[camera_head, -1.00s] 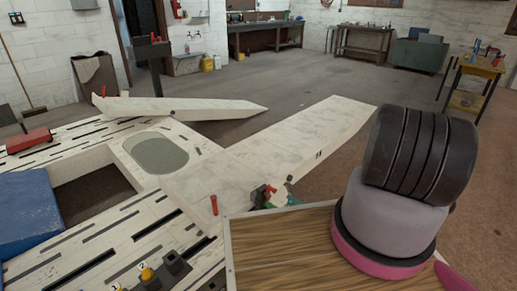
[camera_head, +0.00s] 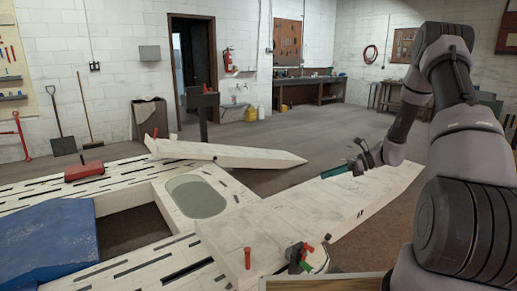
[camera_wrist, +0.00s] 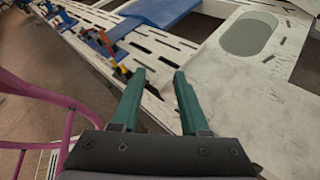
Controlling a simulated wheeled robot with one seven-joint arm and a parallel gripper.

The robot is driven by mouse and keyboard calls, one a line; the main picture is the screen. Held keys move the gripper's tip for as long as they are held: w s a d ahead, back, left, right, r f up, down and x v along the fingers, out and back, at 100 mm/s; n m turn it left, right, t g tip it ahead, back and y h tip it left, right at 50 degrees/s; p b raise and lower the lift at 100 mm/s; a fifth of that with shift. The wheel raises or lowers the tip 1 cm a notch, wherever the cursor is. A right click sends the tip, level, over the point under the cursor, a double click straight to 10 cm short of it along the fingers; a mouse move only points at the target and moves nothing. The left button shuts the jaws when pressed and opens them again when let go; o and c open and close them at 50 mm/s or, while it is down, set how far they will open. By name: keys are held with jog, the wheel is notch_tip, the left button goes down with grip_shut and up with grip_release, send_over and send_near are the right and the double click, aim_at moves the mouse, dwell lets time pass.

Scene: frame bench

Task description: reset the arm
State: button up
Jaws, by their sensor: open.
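My gripper (camera_head: 357,166) is at the end of my arm, over the pale slotted frame (camera_head: 340,205) on the right of the head view. Its two green fingers also show in the wrist view (camera_wrist: 160,84), spread apart with nothing between them. Beneath and beyond them lie the slotted frame's top and its oval grey-green inset (camera_wrist: 248,35). My arm rises on the right of the head view, bends at the top and comes down to the gripper. How far the fingers are above the frame is hard to tell.
A blue block (camera_head: 45,240) lies on the frame at left, with a red tool (camera_head: 84,171) behind it. A red-handled clamp (camera_head: 302,255) and a red peg (camera_head: 247,258) stand at the near edge. Open floor (camera_head: 290,145) lies behind, toward a workbench (camera_head: 312,93).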

jog(key=s+a+r+n+h, duration=0.25)
jog(key=s+r+n, duration=0.3)
jog(key=r, duration=0.45)
jog(key=s+a+r+n+h, duration=0.1)
jog(key=s+r+n+h, duration=0.4)
jog(key=r, duration=0.6)
jog(key=s+d+r+n+t+h, duration=0.1)
jog(key=s+r+n+t+h, duration=0.1)
jog(key=s, duration=0.7)
jog(key=s+d+r+n+t+h, duration=0.1)
jog(key=s+r+n+t, duration=0.2)
jog(key=s+r+n, duration=0.3)
jog(key=s+r, duration=0.3)
jog(key=shift+s+d+r+t+h, duration=0.2)
jog(key=shift+s+d+t+h, duration=0.15)
jog(key=shift+s+d+t, duration=0.05)
